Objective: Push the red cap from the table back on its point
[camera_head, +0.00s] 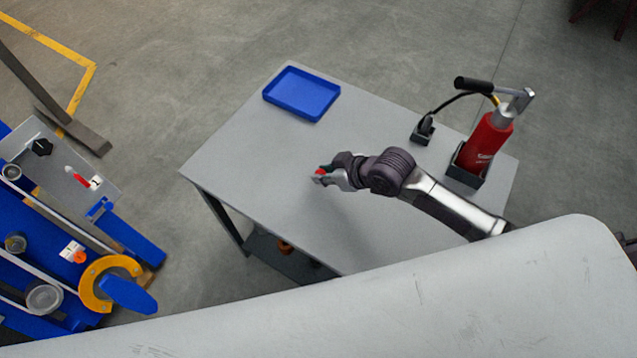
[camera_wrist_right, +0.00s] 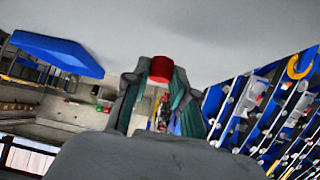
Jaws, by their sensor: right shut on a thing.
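The red cap (camera_wrist_right: 161,69) sits between the fingertips of my right gripper in the right wrist view. In the head view the red cap (camera_head: 320,172) shows as a small red spot at the fingertips. My right gripper (camera_head: 323,176) is shut on it, over the left middle part of the grey table (camera_head: 237,160). I cannot tell whether the cap touches the table. The blue chassis (camera_head: 60,225) with its fittings stands at the left. Which of its points belongs to the cap is not clear. My left gripper is not in view.
A blue tray (camera_head: 302,93) lies at the table's far corner. A red pump (camera_head: 484,143) and a small black holder (camera_head: 423,131) stand at the table's right side. A floor gap separates the table and chassis. A pale surface fills the bottom.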

